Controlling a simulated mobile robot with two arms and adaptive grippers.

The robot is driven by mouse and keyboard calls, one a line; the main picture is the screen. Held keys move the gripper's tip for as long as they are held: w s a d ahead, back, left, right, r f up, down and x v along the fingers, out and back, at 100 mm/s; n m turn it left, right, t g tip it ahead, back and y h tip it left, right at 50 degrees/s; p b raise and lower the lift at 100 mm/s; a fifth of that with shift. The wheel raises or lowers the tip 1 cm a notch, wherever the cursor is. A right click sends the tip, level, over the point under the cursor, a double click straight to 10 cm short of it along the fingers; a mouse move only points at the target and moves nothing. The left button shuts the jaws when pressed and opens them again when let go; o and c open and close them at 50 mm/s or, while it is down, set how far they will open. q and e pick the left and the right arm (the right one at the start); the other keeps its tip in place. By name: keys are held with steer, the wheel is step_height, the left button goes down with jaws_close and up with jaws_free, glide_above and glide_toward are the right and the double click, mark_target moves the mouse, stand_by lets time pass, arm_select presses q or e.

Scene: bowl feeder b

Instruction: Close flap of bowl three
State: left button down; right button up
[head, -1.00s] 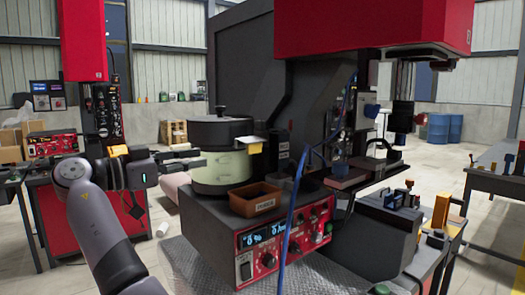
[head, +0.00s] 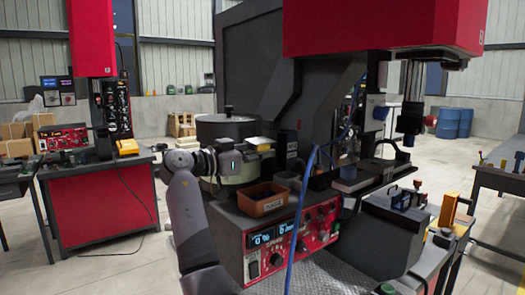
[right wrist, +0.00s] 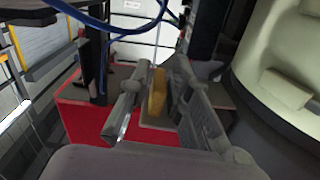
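The feeder bowl (head: 218,178) is a cream drum with a dark lid (head: 226,127) and a knob on top. Its cream side also fills the right of the right wrist view (right wrist: 275,70). My right gripper (head: 266,147) is in front of the bowl, close to this plate; contact cannot be told. In the wrist view its two fingers are apart (right wrist: 160,105). My left gripper is out of view.
A brown bin (head: 262,207) sits on the feeder base, above a red control panel (head: 293,240). A blue cable (head: 303,190) rises in front of it. A dark machine with a red head (head: 385,28) stands behind. A red bench (head: 98,212) is at left.

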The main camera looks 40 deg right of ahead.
steer(key=shift+c, duration=0.3)
jaws_close()
